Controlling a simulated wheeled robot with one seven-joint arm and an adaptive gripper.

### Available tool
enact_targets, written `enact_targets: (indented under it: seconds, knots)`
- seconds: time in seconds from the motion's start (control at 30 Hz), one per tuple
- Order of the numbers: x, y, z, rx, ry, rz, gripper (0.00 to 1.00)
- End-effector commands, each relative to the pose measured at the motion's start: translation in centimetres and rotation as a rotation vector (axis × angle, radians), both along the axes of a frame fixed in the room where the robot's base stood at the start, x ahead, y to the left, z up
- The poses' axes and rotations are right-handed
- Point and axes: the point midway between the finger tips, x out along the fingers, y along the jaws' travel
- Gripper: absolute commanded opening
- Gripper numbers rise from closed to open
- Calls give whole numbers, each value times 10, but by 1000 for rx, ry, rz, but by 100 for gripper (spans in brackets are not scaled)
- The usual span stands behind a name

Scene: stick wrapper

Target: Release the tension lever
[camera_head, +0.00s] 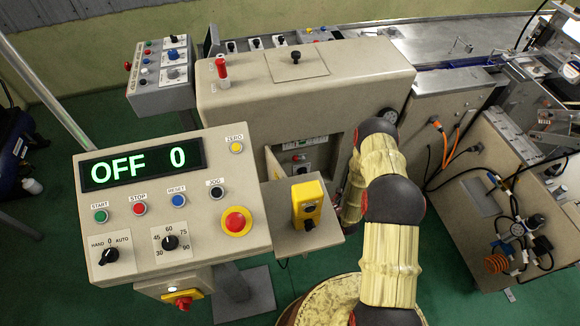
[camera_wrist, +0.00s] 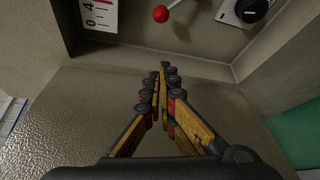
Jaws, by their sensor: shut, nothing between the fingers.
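What looks like the tension lever, a red ball knob (camera_wrist: 161,13) on a thin metal rod, shows at the top of the wrist view. It lies beyond my fingertips, and I see a gap between them. My gripper (camera_wrist: 164,68) is shut and empty, its fingers together, pointing toward the back of a beige recess. In the head view, a small red knob (camera_head: 299,158) shows inside the recess of the beige machine (camera_head: 240,110).
A white scale plate (camera_wrist: 99,14) is left of the knob, and a black round dial (camera_wrist: 252,10) right of it. Recess walls stand close on both sides. A control panel (camera_head: 250,160) reading OFF 0 and a yellow switch box (camera_head: 307,203) stand left of my arm.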

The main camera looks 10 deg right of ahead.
Motion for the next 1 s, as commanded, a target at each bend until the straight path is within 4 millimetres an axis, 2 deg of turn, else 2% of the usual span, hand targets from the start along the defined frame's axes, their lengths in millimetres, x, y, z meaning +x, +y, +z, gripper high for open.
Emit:
enact_targets:
  seconds: [0.17, 0.67, 0.8, 1.0]
  knots:
    - [12, 7, -2, -2, -2, 4, 0]
    - [87, 47, -15, -1, -2, 3, 0]
    - [91, 27, -9, 0, -2, -2, 0]
    - [93, 11, -5, 0, 1, -1, 0]
